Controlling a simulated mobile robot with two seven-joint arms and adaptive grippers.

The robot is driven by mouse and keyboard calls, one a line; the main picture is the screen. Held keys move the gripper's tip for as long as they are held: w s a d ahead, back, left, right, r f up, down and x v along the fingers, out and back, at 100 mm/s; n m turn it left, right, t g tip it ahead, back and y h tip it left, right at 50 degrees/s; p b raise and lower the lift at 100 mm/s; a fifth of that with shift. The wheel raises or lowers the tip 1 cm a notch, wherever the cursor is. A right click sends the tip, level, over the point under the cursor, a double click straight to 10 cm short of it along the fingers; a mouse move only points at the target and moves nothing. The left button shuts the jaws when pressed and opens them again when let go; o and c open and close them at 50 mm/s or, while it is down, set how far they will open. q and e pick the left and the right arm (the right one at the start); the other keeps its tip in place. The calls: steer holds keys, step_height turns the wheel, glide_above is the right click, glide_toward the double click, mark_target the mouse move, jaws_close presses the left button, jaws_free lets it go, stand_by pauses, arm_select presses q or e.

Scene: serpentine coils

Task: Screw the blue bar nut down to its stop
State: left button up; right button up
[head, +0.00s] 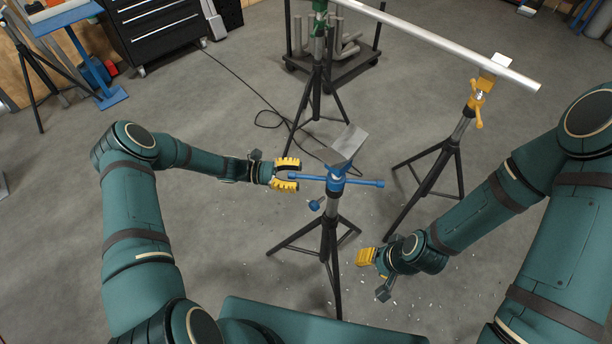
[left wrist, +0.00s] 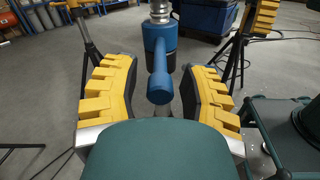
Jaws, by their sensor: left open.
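The blue bar nut (head: 337,182) sits around the post of the near tripod stand (head: 330,235), below a tilted grey metal head (head: 349,143). Its long crossbar lies level, pointing left and right. My left gripper (head: 292,174) is open at the bar's left end. In the left wrist view, the bar's end (left wrist: 160,89) points at the camera between the two yellow fingers, with gaps on both sides. The nut's hub (left wrist: 158,42) is behind it, with silver post above. Whether the nut meets its stop is unclear. My right gripper (head: 366,257) is low, right of the stand, apart from it.
A smaller blue knob (head: 315,205) sticks out lower on the stand. A yellow-topped stand (head: 478,95) and a green-topped stand (head: 319,45) carry a long silver pipe (head: 440,43) behind. A cart with pipe pieces (head: 350,75) stands further back. Floor left of the stand is clear.

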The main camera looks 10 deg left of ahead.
mark_target(326, 179)
arm_select(q)
steer(key=shift+w+d, duration=0.1)
steer(key=shift+d, duration=1.45)
jaws_close()
